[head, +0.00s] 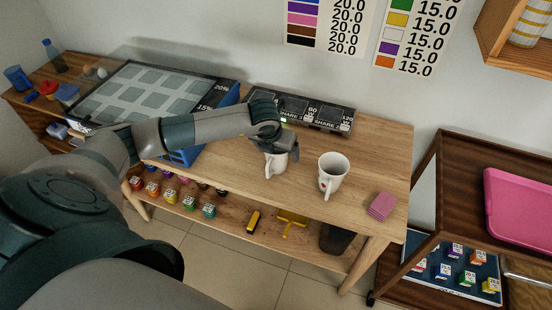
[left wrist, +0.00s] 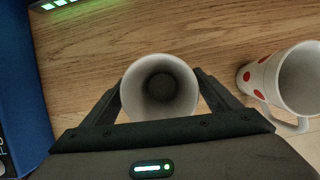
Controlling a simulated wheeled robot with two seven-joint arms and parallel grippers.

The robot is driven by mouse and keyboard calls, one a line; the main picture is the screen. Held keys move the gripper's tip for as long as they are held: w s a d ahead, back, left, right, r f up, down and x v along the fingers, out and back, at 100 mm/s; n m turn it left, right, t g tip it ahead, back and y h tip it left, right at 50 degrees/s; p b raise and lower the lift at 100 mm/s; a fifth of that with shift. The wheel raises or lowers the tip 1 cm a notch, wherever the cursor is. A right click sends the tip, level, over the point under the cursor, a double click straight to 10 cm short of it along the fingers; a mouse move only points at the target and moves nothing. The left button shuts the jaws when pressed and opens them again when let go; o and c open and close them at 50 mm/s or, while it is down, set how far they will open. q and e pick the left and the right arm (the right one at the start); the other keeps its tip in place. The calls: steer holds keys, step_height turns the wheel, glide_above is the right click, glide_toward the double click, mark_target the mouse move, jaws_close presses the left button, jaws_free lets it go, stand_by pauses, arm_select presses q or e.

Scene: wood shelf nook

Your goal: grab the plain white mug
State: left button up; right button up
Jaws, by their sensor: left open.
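The plain white mug (head: 276,164) stands upright on the wooden table, partly hidden under my left gripper (head: 269,146) in the head view. In the left wrist view I look down into the mug (left wrist: 160,88), which is empty inside. The left gripper's fingers (left wrist: 160,78) are open, one on each side of the mug; I cannot tell whether they touch it. A second white mug with red dots (head: 333,173) stands to the right, and it also shows at the right of the left wrist view (left wrist: 288,82). My right gripper is in neither view.
A black panel (head: 318,113) lies behind the mugs. A pink stack (head: 381,206) sits near the table's right end. A blue-sided case (head: 187,157) and a gridded board (head: 150,92) are on the left. A dark wooden cart (head: 441,158) stands at the right.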

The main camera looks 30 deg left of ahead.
arm_select(q)
steer(key=c, duration=1.5)
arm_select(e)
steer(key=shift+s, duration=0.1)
arm_select(q)
steer(key=shift+o, duration=0.2)
steer(key=shift+r, duration=0.1)
